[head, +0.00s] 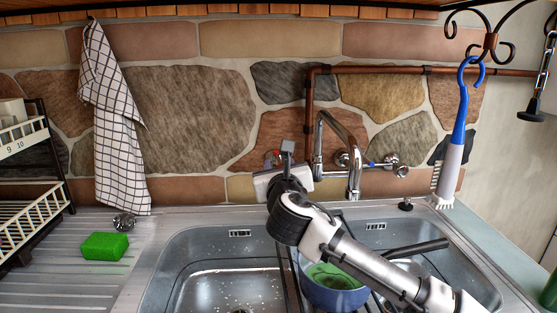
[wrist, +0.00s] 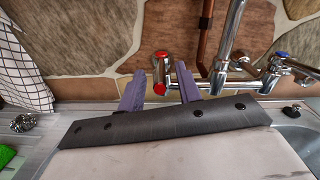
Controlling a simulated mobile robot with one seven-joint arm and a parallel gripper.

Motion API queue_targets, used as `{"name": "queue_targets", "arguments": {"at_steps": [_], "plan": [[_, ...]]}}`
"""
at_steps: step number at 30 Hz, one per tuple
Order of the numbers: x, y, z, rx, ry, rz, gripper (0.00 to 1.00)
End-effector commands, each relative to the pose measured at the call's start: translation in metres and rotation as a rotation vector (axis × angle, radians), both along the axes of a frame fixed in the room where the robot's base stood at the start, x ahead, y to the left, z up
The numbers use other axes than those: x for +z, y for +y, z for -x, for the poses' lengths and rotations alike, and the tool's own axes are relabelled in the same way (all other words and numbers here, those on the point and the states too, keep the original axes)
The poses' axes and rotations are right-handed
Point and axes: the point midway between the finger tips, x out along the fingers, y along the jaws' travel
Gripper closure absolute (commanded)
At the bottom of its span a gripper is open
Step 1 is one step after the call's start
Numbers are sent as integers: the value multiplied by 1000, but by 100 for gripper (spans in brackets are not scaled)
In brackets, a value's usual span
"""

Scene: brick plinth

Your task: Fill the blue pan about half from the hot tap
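The blue pan (head: 335,297) sits in the right sink basin, partly covered by my arm, with its dark handle (head: 416,248) pointing up and right. Its inside looks green; I cannot tell its water level. The copper-and-chrome tap has a curved spout (head: 345,135) that ends above the pan's area, and I see no clear stream.
A blue-marked cold handle (wrist: 281,56) is at the right of the tap. A green sponge (head: 105,246) lies on the drainboard. A checked towel (head: 115,130) and a blue-handled brush (head: 459,130) hang by the stone wall. The left basin (head: 220,290) is empty.

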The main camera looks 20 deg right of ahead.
Motion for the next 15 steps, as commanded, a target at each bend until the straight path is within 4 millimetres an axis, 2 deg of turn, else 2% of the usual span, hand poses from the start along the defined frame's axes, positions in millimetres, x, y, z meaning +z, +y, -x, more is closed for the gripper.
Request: {"name": "queue_targets", "arguments": {"at_steps": [5, 14, 15], "plan": [[0, -3, -13, 0, 1, 1, 66], [-1, -4, -15, 0, 0, 1, 66], [-1, -4, -15, 0, 0, 1, 71]]}}
